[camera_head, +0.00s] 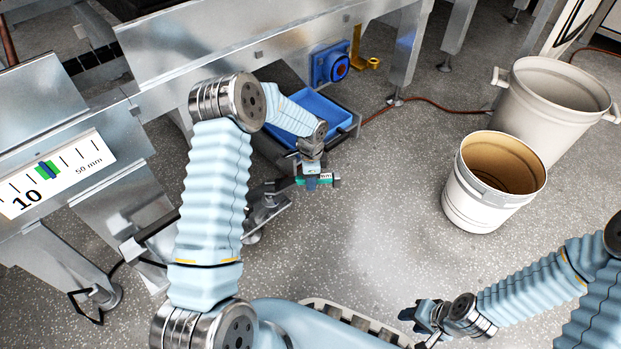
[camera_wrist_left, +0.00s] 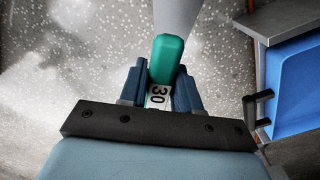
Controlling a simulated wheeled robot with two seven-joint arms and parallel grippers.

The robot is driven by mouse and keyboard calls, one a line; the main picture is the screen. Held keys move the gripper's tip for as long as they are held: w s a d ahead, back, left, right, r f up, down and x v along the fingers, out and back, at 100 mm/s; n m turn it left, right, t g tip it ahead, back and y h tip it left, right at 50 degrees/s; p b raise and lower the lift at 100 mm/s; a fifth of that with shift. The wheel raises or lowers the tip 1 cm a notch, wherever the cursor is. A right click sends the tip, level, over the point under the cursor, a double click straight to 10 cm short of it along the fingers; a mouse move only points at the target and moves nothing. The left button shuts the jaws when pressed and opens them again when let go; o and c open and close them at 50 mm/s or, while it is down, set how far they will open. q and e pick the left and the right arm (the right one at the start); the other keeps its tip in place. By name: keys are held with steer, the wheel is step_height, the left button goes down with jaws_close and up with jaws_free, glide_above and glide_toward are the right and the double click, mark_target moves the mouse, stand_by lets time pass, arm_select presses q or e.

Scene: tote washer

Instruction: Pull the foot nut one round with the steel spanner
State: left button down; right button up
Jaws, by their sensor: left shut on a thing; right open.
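My left gripper (camera_head: 312,180) is shut on a spanner with a green grip (camera_head: 326,178). In the left wrist view the green grip (camera_wrist_left: 166,58) stands up between the two blue fingers (camera_wrist_left: 160,90), above a white label marked 30. The spanner's jaw end is not clearly visible. My right gripper (camera_head: 424,316) is open and empty, low over the floor at the bottom right.
A blue tray (camera_head: 322,112) on a metal frame stands behind my left gripper; it also shows in the left wrist view (camera_wrist_left: 292,90). A white bucket (camera_head: 470,205) and a larger pale bin (camera_head: 545,100) stand at the right. A brown hose (camera_head: 445,104) crosses the floor. The middle floor is clear.

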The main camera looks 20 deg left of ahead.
arm_select(q)
steer(key=shift+f+b, duration=0.35)
steer(key=shift+f, duration=0.4)
steer(key=shift+f+b, duration=0.3)
steer(key=shift+f, duration=0.1)
steer(key=shift+f+b, duration=0.55)
steer(key=shift+f, duration=0.35)
steer(key=shift+f, duration=0.5)
steer(key=shift+s, duration=0.1)
stand_by(0.4)
